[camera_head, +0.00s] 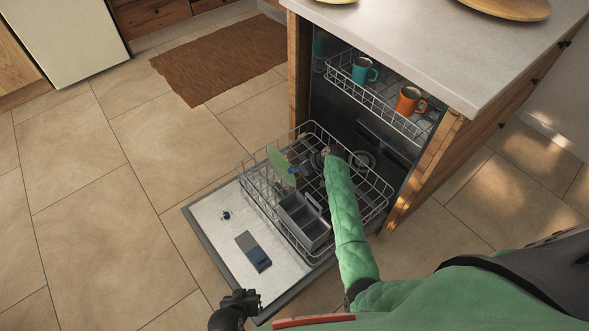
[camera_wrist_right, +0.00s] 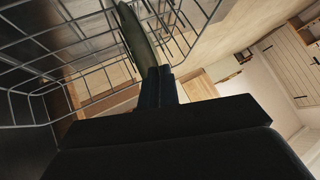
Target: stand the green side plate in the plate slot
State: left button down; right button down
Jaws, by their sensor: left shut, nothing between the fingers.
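The green side plate (camera_head: 281,166) stands on edge, leaning a little, at the far left part of the pulled-out lower dishwasher rack (camera_head: 250,182). It also shows in the right wrist view (camera_wrist_right: 138,36), seen nearly edge-on. My right gripper (camera_head: 292,169) reaches over the rack from the right, its fingers (camera_wrist_right: 157,82) shut on the plate's near edge. I cannot tell whether the plate's lower edge sits in the plate slot; wires and the plate hide it. My left gripper (camera_head: 247,298) is shut and empty, low in the head view near the open door.
A grey cutlery basket (camera_head: 304,222) stands in the front of the rack. Dark round dishes (camera_head: 362,162) are behind my right forearm. The upper rack holds a teal mug (camera_head: 362,71) and an orange mug (camera_head: 407,101). The open door (camera_head: 215,205) lies below the rack.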

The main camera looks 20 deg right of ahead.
pick_arm(q)
jog(key=shift+w+r, duration=0.1)
jog(key=shift+r, duration=0.15)
pick_arm(e)
jog(key=c, duration=1.6)
grip_release()
jog(key=shift+o, duration=0.2)
pick_arm(q)
jog(key=shift+f, duration=0.25)
pick_arm(e)
jog(key=v, duration=0.7)
jog(key=shift+d+r, duration=0.2)
jog(key=shift+r, duration=0.05)
jog(key=shift+s, duration=0.15)
pick_arm(q)
jog(key=shift+r, duration=0.1)
